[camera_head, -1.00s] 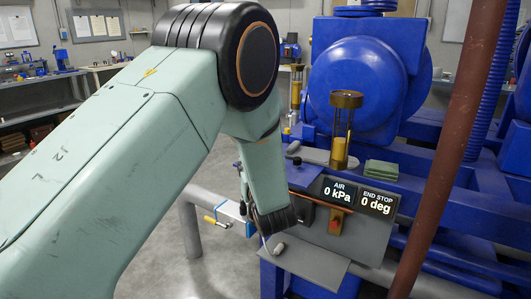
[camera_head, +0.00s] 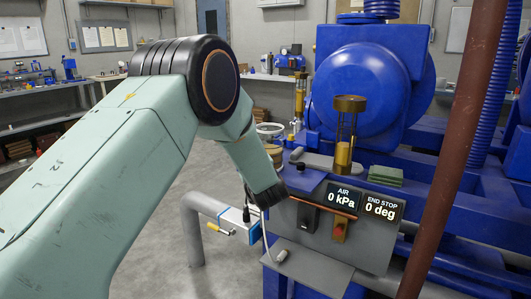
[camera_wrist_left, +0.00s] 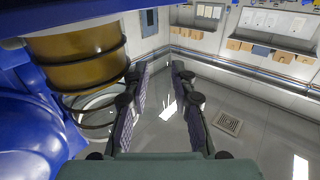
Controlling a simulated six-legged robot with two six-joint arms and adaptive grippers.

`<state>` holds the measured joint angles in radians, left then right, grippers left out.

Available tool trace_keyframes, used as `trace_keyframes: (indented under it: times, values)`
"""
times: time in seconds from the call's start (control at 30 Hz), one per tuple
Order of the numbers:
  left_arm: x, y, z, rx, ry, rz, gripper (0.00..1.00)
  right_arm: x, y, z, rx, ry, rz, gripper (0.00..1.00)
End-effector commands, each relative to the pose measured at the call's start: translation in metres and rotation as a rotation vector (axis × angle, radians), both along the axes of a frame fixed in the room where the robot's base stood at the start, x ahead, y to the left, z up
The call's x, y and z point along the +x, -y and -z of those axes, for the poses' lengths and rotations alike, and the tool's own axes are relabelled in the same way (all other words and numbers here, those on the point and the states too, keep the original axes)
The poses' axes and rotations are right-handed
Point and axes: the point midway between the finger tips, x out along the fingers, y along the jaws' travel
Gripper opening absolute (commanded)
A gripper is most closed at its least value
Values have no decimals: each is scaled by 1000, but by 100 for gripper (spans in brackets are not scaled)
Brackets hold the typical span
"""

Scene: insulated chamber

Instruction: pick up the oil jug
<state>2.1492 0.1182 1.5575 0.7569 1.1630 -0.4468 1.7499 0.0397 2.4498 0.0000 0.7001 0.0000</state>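No object is plainly recognisable as the oil jug. A pale round-rimmed container (camera_head: 270,128) shows just behind my left arm in the head view, partly hidden by it. My left gripper's fingers are hidden in the head view. In the left wrist view my left gripper (camera_wrist_left: 161,92) has its two fingers apart with nothing between them. A brown banded cylinder (camera_wrist_left: 78,50) is close on the left of the fingers there, with a clear ringed vessel (camera_wrist_left: 95,108) below it. My right gripper is not in view.
A brass-capped sight glass (camera_head: 343,150) with yellow fluid stands on the blue machine (camera_head: 365,80). A panel (camera_head: 335,225) reads 0 kPa and 0 deg. A rust-red pipe (camera_head: 455,150) rises at right. A grey pipe (camera_head: 193,235) stands at lower left, beside open floor.

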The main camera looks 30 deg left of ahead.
Motion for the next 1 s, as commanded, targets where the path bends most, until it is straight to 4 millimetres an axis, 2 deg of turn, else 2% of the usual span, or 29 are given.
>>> trace_keyframes:
  times: [0.17,0.47,1.0]
  values:
    - [-1,1,0,0,0,0,25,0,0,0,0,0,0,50]
    - [-2,2,0,0,0,0,1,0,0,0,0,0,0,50]
    - [-2,1,0,-1,-1,0,0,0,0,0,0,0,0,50]
